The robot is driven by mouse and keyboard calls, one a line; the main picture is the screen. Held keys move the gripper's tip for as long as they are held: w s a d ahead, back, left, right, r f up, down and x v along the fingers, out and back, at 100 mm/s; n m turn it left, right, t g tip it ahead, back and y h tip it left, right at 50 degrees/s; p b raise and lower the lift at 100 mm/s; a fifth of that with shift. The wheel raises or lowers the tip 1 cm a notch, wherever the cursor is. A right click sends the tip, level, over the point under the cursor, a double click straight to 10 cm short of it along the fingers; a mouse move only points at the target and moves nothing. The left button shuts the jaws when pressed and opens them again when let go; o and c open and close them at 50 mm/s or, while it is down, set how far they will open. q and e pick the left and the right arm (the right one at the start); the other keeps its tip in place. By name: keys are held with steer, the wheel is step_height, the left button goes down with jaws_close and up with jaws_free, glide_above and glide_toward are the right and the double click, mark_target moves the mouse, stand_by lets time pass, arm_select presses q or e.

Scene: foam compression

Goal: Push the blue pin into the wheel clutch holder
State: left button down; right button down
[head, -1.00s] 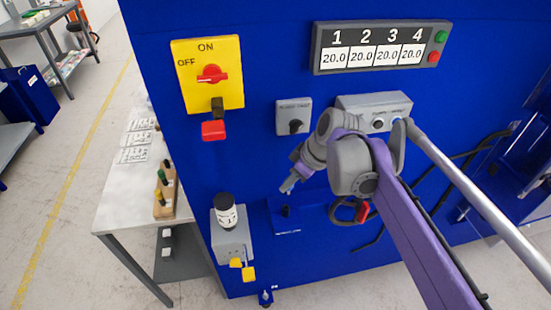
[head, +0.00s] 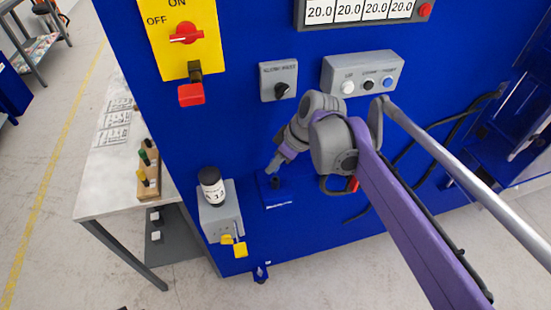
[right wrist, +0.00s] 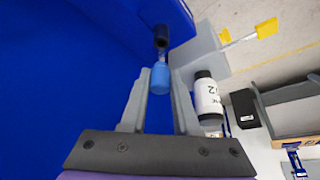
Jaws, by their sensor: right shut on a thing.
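My right gripper (head: 273,166) is shut on the blue pin (right wrist: 160,76), which sits between its fingertips in the right wrist view. A short dark cylinder (right wrist: 161,36) is just beyond the pin's end, roughly in line with it. It looks like the dark upright part (head: 276,183) on the blue ledge (head: 290,199) in the head view, which I take for the wheel clutch holder. The gripper is just above it. Whether the pin touches it I cannot tell. The pin cannot be made out in the head view. My left gripper is not in view.
A grey box (head: 217,222) with a labelled black-and-white bottle (head: 211,186) and yellow tabs (head: 239,249) is left of the ledge. A yellow switch panel (head: 177,60) and grey button box (head: 362,73) are above. A white table (head: 100,190) stands at the left.

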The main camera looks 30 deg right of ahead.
mark_target(276, 176)
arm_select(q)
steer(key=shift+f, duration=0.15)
arm_select(e)
steer(key=shift+w+f, duration=0.15)
steer(key=shift+f, duration=0.1)
steer(key=shift+s+d+f, duration=0.1)
steer(key=shift+s+f, duration=0.1)
steer(key=shift+f, duration=0.05)
stand_by(0.3)
